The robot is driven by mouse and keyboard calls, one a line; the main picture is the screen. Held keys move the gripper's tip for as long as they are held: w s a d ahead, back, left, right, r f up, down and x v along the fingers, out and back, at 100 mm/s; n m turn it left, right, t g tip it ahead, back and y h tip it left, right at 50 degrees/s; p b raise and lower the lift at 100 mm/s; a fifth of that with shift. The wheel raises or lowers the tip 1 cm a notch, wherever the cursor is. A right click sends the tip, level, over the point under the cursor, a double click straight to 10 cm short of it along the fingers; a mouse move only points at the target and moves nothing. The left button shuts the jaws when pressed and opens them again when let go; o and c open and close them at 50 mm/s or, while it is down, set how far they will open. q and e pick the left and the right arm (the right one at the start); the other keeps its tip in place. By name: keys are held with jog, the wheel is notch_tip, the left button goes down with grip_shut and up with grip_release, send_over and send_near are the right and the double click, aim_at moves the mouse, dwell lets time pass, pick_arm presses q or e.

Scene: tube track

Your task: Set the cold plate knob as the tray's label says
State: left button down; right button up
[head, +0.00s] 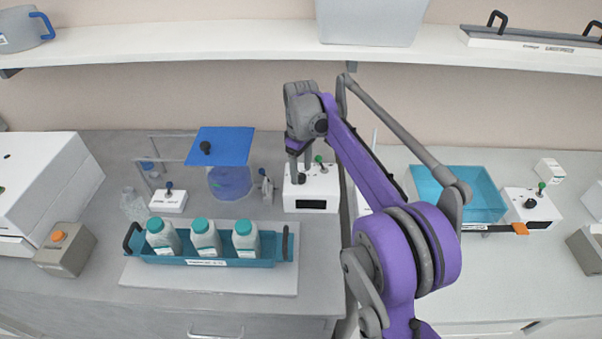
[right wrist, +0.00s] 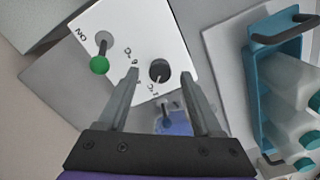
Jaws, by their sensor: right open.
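A white control box (head: 311,204) stands behind the teal tray's right end. It has a black knob (right wrist: 159,71) and a green-tipped switch (right wrist: 100,66), with "ON" printed near the switch. My right gripper (right wrist: 160,76) is open, pointing down at the box, with its fingers on either side of the knob in the right wrist view. Whether they touch it I cannot tell. The teal tray (head: 278,251) holds three white bottles with teal caps and rests on a pale flat plate (head: 210,285). Its front label (head: 206,262) is too small to read. My left gripper is not in view.
A small white box with a dark switch (head: 168,200) and a blue-topped stand (head: 221,145) are left of the control box. Another white box with a knob (head: 531,208) stands at the right, beside a teal bin (head: 483,190). A shelf (head: 200,45) runs above.

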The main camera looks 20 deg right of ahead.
jog(key=shift+f, duration=0.7)
grip_shut()
